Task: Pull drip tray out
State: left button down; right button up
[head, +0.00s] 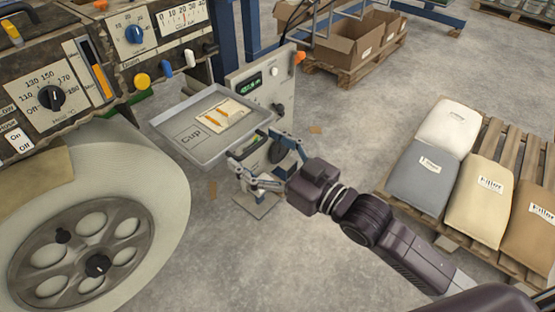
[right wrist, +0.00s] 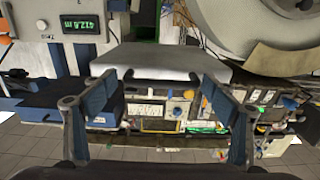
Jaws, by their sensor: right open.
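The drip tray (head: 178,118) is a shallow grey tray sticking out from the machine's front, with "Cup" lettering inside. A pale piece with orange marks (head: 222,117) lies in it. In the right wrist view the tray (right wrist: 175,55) shows its front edge, with a dark handle (right wrist: 160,73) along it. My right gripper (head: 254,148) is open at the tray's front edge. In the right wrist view its two fingers (right wrist: 158,86) stand apart, one on each side of the handle. Contact with the handle cannot be told. My left gripper is not in view.
A large pale roll (head: 150,165) is below left of the tray. A meter box with a green display (head: 262,72) stands just behind it. A pallet with several sacks (head: 420,175) lies at the right, cardboard boxes (head: 345,50) at the back. Grey floor between is mostly clear.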

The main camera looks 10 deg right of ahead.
jog(key=v, duration=1.1)
jog(key=shift+s, duration=0.1)
jog(key=shift+f, duration=0.1)
